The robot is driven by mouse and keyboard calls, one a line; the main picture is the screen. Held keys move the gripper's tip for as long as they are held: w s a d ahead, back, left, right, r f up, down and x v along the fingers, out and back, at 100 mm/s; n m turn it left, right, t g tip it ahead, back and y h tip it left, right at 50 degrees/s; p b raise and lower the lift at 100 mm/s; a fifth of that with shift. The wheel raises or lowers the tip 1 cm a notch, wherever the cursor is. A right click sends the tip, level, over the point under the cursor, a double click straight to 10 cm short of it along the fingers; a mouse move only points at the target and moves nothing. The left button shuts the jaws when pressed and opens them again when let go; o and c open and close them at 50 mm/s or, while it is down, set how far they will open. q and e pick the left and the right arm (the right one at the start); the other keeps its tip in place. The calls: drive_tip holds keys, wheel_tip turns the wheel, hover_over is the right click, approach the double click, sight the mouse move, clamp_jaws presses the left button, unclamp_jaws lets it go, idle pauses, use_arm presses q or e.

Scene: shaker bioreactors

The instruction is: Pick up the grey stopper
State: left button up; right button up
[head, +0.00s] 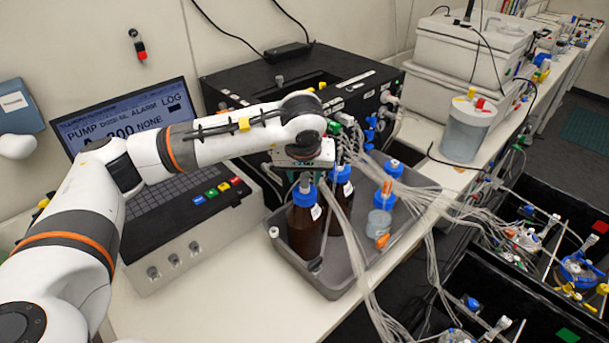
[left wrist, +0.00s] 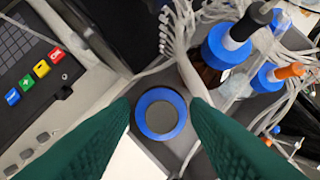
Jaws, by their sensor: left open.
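The grey stopper (left wrist: 160,115) shows as a round grey top inside a blue ring cap in the left wrist view. It lies between and beyond the green fingers of my left gripper (left wrist: 160,125), which is open with a gap on both sides of the cap. In the head view my left gripper (head: 304,172) points down over the blue-capped amber bottle (head: 304,228) at the front of the grey tray. The stopper is hard to make out there, and the fingertips are largely hidden. My right gripper is in neither view.
A second amber bottle (head: 340,205) stands close behind on the grey tray (head: 336,283). A clear bottle (head: 380,222) stands to the right, among many clear tubes (head: 385,300). A control console (head: 190,240) is on the left. The white bench in front is clear.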

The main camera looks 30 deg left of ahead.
use_arm(q)
drive_tip(key=shift+c, duration=0.3)
clamp_jaws()
